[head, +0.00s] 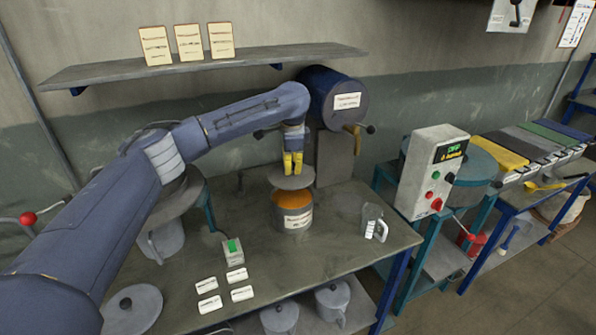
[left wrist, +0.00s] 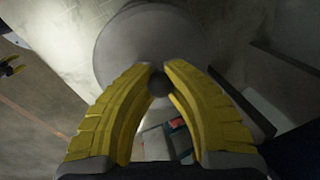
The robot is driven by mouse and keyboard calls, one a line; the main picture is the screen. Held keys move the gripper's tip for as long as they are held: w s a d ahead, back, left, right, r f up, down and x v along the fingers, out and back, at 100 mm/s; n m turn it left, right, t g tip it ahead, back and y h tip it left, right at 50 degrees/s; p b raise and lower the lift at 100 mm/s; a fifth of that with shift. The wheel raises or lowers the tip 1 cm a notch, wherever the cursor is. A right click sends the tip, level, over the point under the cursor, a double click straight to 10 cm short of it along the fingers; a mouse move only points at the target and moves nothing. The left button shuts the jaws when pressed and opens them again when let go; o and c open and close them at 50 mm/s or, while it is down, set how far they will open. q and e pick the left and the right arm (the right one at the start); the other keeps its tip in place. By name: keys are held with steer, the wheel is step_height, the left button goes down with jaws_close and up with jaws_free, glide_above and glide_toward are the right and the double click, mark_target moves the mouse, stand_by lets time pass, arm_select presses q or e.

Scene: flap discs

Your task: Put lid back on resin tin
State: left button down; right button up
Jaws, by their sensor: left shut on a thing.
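The resin tin (head: 292,212) stands upright on the table, open, with orange resin showing at its top. The round grey lid (head: 291,181) is held above the tin, roughly level, with a gap in front showing the resin. My left gripper (head: 292,172) has yellow fingers shut on the lid's knob. In the left wrist view the grey lid (left wrist: 150,45) lies beyond the fingertips, with its dark round knob (left wrist: 159,84) between the fingers of my left gripper (left wrist: 158,72). The tin cannot be made out there. My right gripper is not in view.
A clear measuring jug (head: 374,222) stands right of the tin. A small device with a green top (head: 233,248) and several white labels (head: 209,285) lie at the front left. A blue drum (head: 335,98) sits behind. A control box (head: 433,170) stands at the right.

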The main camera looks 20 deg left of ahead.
mark_target(292, 177)
arm_select(q)
steer(key=shift+n, duration=0.5)
steer(key=shift+f, duration=3.15)
steer(key=shift+f, duration=0.25)
steer(key=c, duration=0.8)
jaws_free()
steer(key=shift+r, duration=0.15)
steer(key=shift+r, duration=3.35)
